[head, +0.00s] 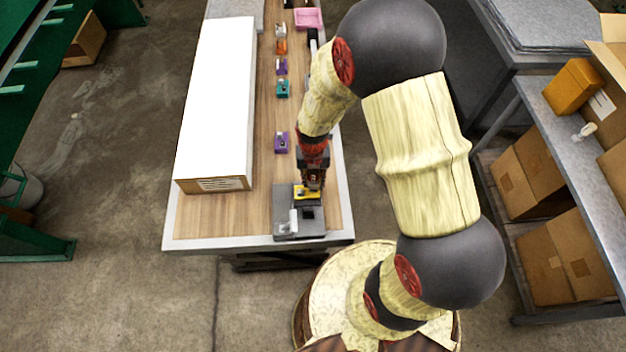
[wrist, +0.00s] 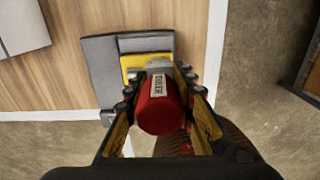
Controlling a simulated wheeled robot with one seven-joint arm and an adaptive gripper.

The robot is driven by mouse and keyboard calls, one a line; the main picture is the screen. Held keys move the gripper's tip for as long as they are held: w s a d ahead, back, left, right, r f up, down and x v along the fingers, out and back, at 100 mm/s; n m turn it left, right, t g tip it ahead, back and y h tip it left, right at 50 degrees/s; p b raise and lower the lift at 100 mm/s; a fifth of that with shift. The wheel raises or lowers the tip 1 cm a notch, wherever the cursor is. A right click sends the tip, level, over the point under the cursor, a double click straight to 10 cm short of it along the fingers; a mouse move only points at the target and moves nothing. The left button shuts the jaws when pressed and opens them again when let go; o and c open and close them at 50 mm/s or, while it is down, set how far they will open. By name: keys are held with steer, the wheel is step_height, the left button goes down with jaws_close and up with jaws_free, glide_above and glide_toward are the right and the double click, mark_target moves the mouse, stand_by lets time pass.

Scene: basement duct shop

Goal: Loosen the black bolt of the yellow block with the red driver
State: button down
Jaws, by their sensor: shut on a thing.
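My gripper (wrist: 160,106) is shut on the red driver (wrist: 160,112), a thick red body with a pale label and a grey front part. In the wrist view the driver's front end lies over the yellow block (wrist: 131,64). The yellow block sits in a dark grey fixture (wrist: 99,62). In the head view the yellow block (head: 300,192) shows just below my gripper (head: 313,180), in the grey fixture (head: 284,228) at the table's near end. The black bolt cannot be made out; the driver and gripper cover that area.
A long white box (head: 215,100) fills the table's left side. Purple blocks (head: 282,142), a teal block (head: 283,88) and a pink tray (head: 308,18) line the wooden table (head: 235,215) farther back. A shelf with cardboard boxes (head: 560,255) stands at right.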

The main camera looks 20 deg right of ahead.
steer(key=shift+r+p, duration=0.95)
steer(key=shift+r, duration=0.55)
steer(key=shift+f, duration=0.15)
